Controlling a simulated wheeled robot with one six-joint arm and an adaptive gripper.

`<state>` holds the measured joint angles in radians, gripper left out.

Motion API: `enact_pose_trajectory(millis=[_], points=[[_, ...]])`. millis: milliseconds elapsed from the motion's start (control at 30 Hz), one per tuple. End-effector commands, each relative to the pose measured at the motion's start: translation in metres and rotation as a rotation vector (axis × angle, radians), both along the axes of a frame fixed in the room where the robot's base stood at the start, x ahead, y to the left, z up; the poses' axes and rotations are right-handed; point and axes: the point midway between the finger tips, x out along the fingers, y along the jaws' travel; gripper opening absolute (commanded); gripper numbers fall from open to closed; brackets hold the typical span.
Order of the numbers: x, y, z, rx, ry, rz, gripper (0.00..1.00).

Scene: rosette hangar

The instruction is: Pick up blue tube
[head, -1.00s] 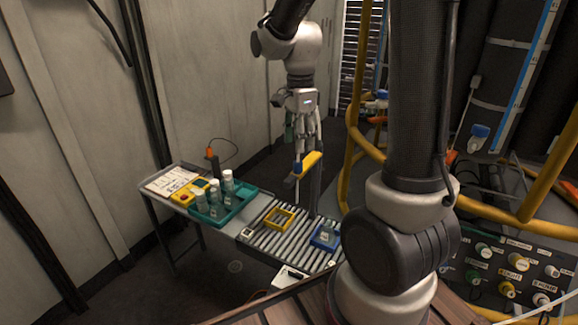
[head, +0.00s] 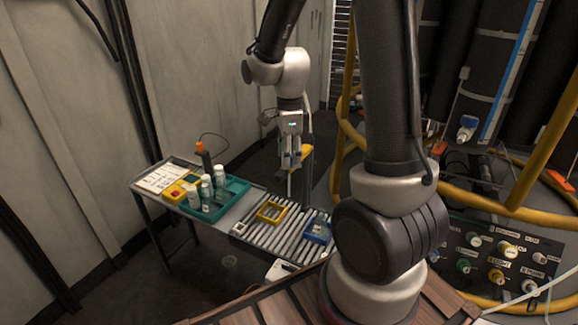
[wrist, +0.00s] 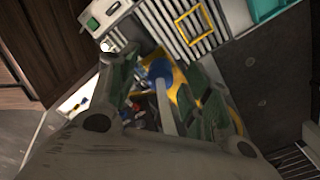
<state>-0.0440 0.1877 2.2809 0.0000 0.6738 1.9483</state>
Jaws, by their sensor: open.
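In the wrist view a blue round piece (wrist: 160,69) lies between and beyond my fingers, with a pale, narrow tube-like piece (wrist: 166,105) running from it toward the camera. I cannot tell whether they are one object, or whether the fingers touch them. My gripper (wrist: 163,92) is open around this spot, one dark green finger on each side. In the head view my gripper (head: 290,152) points down above and behind the roller conveyor (head: 262,240), in front of a yellow piece (head: 307,156). The blue piece is hidden there.
A yellow frame (head: 258,213) and a blue bin (head: 309,235) sit on the conveyor. A teal tray (head: 240,187) with several white-capped bottles stands on the table to the left. Yellow railing (head: 346,130) and a control panel (head: 512,258) stand at the right.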

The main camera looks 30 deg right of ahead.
Motion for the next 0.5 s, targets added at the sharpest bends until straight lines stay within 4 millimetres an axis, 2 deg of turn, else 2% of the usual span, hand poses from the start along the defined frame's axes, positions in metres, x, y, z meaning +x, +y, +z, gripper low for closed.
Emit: enact_pose_trajectory(millis=[267,500], points=[[0.0001,0.0001,-0.0055,0.001,-0.001,0.001,0.49],[0.0001,0.0001,-0.0053,0.000,-0.001,0.001,0.07]])
